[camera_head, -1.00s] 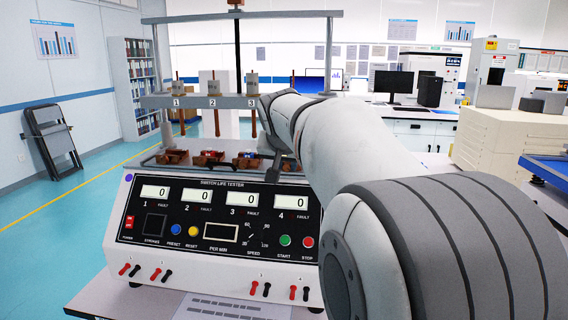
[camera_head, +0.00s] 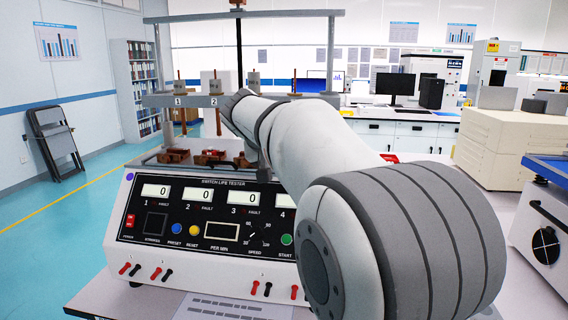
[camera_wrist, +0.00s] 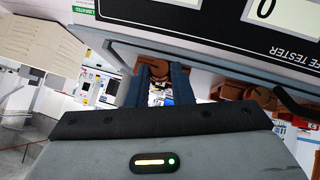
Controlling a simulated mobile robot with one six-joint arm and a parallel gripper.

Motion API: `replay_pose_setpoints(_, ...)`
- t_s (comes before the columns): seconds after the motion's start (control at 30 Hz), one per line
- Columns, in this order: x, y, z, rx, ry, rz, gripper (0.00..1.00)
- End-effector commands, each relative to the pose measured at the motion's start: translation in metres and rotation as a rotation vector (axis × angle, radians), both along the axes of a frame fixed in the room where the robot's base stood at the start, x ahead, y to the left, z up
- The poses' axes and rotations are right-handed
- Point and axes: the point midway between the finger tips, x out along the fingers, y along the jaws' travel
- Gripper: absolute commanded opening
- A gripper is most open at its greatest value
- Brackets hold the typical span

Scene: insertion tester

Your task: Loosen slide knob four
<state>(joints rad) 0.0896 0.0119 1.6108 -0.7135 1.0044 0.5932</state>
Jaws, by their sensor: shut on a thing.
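The switch life tester (camera_head: 130,215) stands on a bench in the head view, its counters reading 0. Its crossbar (camera_head: 150,101) carries slide stations; labels 1 and 2 show, while my arm covers 3 and 4. A brown-topped post (camera_head: 294,86) rises behind my arm at the right. In the wrist view, my gripper (camera_wrist: 158,84) has its two dark fingers shut on a round brown knob (camera_wrist: 159,67). I cannot read the number of this knob. In the head view my arm hides the fingers.
The frame's upright (camera_head: 331,55) stands beyond my arm. Another brown part (camera_wrist: 258,93) lies right of the fingers in the wrist view. The tester's panel edge (camera_wrist: 130,38) is close by.

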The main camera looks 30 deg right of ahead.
Motion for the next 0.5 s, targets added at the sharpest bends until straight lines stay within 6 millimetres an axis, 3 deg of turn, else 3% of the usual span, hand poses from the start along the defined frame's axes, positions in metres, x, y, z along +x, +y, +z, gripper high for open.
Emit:
replay_pose_setpoints(0.17, 0.0007, 0.0010, 0.0004, 0.002, -0.003, 0.003, 0.00)
replay_pose_setpoints(0.2, 0.0007, 0.0010, 0.0004, 0.002, -0.003, 0.003, 0.24)
replay_pose_setpoints(0.43, 0.0004, 0.0006, 0.0003, 0.002, -0.002, 0.002, 0.42)
replay_pose_setpoints(0.5, 0.0003, 0.0005, 0.0002, 0.002, -0.002, 0.002, 0.42)
